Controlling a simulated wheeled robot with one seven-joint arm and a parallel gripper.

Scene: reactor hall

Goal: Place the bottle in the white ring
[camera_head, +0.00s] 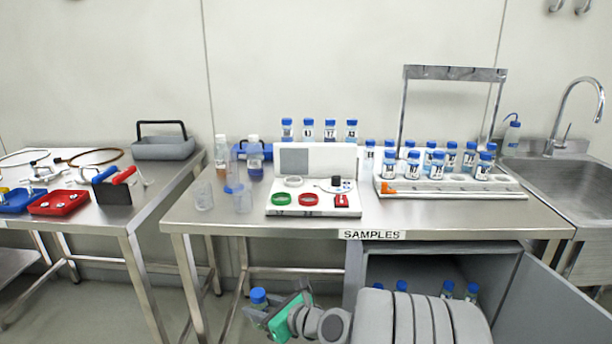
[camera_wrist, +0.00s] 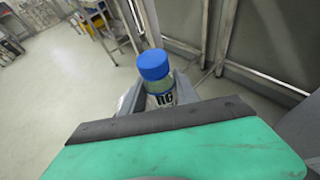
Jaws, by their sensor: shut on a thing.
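My gripper (camera_head: 264,312) is low in the head view, beside the table's front legs and below its top. It is shut on a bottle (camera_head: 258,297) with a blue cap. In the wrist view the bottle (camera_wrist: 162,98) stands between the two grey fingers (camera_wrist: 158,88), its blue cap up and a dark-printed white label facing the camera. The white ring (camera_head: 292,181) is on a white panel on the table, behind the green ring (camera_head: 281,199) and red ring (camera_head: 308,200). It looks empty. The bottle's lower part is hidden.
The sample table's front edge (camera_head: 340,234) is above my gripper. Several blue-capped bottles stand in a white rack (camera_head: 450,187) right of the panel. Clear beakers (camera_head: 204,196) stand left of it. An open cabinet door (camera_head: 555,300) is at lower right.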

